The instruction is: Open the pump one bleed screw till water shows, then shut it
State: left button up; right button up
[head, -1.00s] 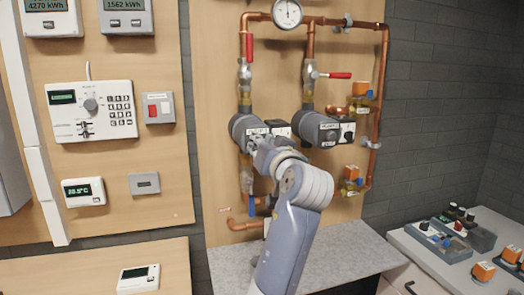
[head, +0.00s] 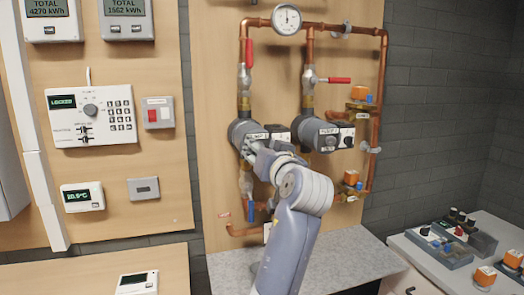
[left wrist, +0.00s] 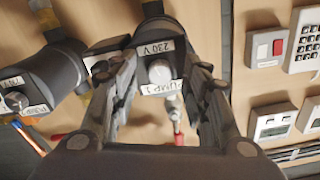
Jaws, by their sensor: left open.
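Pump one (head: 240,130) is the left grey pump on the wooden board, in the copper pipework. In the left wrist view its "PUMP 1" label (left wrist: 160,88) and "230 V" label show, with the round grey bleed screw (left wrist: 160,72) between them. My left gripper (head: 250,150) is in front of pump one. In the left wrist view its open fingers (left wrist: 160,80) stand on either side of the screw; whether they touch it I cannot tell. I see no water at the screw. My right gripper is not in view.
A second pump (head: 316,133) sits close to the right. Red-handled valves (head: 334,80) and a gauge (head: 286,18) are above. A grey worktop (head: 345,252) lies below. A control panel (head: 92,115) is on the left board. A bench (head: 470,240) with small parts stands at right.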

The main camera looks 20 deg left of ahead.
pick_arm(q)
notch_tip(320, 180, up, 10)
dwell(0.5)
dwell(0.3)
